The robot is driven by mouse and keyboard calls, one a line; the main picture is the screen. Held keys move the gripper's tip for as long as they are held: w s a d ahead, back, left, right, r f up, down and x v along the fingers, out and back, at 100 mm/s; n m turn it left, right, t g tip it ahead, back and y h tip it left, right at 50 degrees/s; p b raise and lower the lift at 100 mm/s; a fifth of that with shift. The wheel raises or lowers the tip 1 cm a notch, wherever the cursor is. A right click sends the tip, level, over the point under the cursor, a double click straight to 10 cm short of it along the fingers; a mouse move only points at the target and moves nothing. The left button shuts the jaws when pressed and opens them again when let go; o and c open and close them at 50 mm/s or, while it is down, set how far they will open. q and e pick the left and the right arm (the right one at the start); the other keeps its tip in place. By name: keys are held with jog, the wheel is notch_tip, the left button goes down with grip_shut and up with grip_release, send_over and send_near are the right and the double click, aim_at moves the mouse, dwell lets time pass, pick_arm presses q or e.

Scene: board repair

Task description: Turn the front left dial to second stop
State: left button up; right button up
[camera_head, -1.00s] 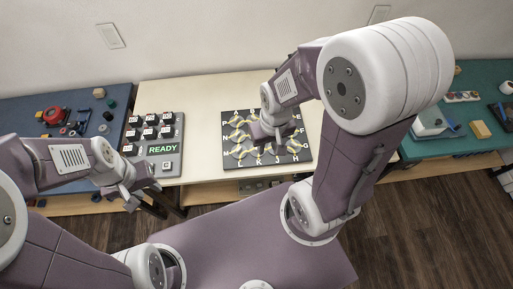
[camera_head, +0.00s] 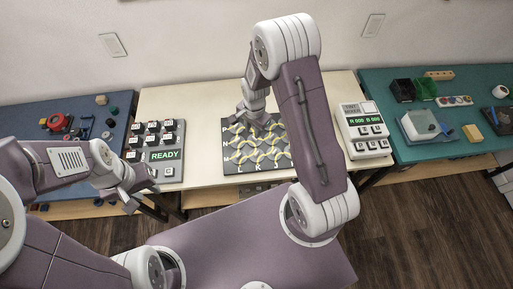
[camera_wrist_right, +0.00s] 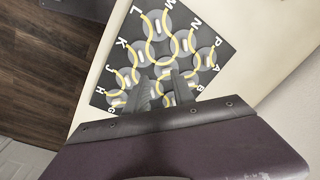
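The black dial board (camera_head: 228,172) lies on the cream table, with yellow tracks, letters round its edge and several round grey dials with white bars. The front left dial (camera_head: 240,159) is near the L and M corner and clear of my gripper. In the right wrist view this dial (camera_wrist_right: 157,25) is near the top. My right gripper (camera_head: 257,124) is over the back part of the board. Its two fingers (camera_wrist_right: 164,90) are apart with nothing held, over the dials nearer the back. My left gripper (camera_head: 138,194) is empty, its fingers spread, in front of the keypad.
A grey keypad (camera_head: 179,171) with a READY display stands left of the board. A white panel (camera_head: 345,110) with a green display stands to the right. A blue table (camera_head: 40,110) and a green table (camera_head: 440,148) flank the cream table (camera_head: 200,100).

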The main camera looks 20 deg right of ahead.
aim_at(257, 153)
jog(key=shift+g, duration=0.6)
jog(key=s+f, duration=0.1)
jog(key=f, duration=0.3)
jog(key=s+f+p, duration=0.1)
jog(key=f, duration=0.3)
jog(key=s+f, duration=0.1)
jog(key=f, duration=0.3)
jog(key=shift+d, duration=0.15)
pick_arm(q)
notch_tip(257, 153, up, 2)
jog(key=shift+s+r, duration=0.1)
jog(key=shift+s, duration=0.05)
pick_arm(e)
grip_shut()
